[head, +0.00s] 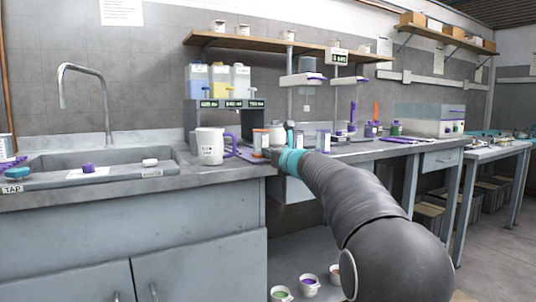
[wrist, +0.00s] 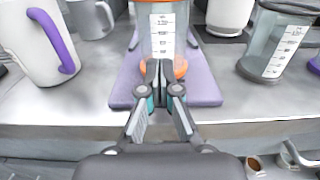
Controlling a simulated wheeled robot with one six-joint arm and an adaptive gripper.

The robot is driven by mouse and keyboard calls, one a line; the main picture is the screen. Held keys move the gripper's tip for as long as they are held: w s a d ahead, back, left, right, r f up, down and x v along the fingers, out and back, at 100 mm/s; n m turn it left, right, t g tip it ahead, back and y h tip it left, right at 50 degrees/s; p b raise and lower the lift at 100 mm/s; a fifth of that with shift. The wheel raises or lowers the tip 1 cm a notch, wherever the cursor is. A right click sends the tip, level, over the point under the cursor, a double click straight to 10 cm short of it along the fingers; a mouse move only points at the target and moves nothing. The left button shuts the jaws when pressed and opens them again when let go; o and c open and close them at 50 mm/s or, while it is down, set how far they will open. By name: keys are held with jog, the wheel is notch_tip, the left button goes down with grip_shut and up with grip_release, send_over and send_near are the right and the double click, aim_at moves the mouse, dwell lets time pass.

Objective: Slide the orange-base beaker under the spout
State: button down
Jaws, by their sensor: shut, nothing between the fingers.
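The orange-base beaker (wrist: 162,32) stands upright on a purple mat (wrist: 208,88) in the wrist view. It is clear with a white scale, and its orange base shows behind my fingertips. My gripper (wrist: 159,72) is shut and empty, its tips low in front of the beaker. I cannot tell whether they touch it. In the head view the dispenser (head: 226,103) stands at the back of the counter, with several colour-filled tanks and number labels.
In the wrist view the purple-handled white mug (wrist: 32,42) is left of the mat, with a grey mug (wrist: 92,18) behind. Another beaker (wrist: 270,48) stands at right. The counter's front edge is just below the mat. A sink (head: 95,168) lies left.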

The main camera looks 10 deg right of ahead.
jog(key=shift+w, duration=0.1)
jog(key=p+x, duration=0.1)
jog(key=x, duration=0.1)
jog(key=shift+w+a+r, duration=0.1)
jog(key=shift+w+a, duration=0.05)
jog(key=shift+w, duration=0.2)
jog(key=shift+w+a+p, duration=0.15)
jog(key=shift+w+p, duration=0.15)
jog(key=shift+s, duration=0.1)
